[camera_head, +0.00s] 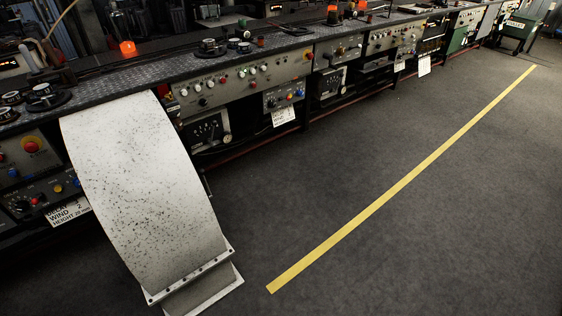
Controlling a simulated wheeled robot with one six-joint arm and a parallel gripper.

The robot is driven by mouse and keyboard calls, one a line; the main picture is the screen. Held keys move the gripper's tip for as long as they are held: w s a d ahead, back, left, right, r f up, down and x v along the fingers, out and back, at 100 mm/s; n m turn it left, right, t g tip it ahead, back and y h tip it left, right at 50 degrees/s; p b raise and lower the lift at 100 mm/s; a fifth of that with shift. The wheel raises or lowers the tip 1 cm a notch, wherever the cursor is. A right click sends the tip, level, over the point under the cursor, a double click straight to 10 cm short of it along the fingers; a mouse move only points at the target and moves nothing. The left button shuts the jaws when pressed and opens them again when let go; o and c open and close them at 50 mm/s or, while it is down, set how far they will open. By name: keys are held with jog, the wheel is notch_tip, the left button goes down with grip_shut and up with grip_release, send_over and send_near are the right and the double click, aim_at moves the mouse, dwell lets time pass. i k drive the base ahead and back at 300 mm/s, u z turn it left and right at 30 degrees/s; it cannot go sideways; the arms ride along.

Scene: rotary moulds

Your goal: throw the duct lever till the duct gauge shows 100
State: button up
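My gripper is not in view. I cannot make out a duct lever or a duct gauge for certain in the head view. A wide, curved, white speckled piece (145,190) that looks like a duct comes down from the bench edge at left. It ends in a bolted flange (190,278) near the bottom of the picture. It hides part of the bench front behind it. A dark panel (208,131) just right of it bears small marks too fine to read.
A long bench of control panels (245,82) with knobs and buttons runs from left to upper right. Orange beacons (127,48) stand on it. A red button (31,146) is at far left. Open grey floor (400,240) with a yellow line (400,186) lies to the right.

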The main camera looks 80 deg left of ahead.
aim_at(201, 171)
jog(key=u, duration=0.65)
jog(key=i, duration=1.65)
jog(key=u, duration=3.25)
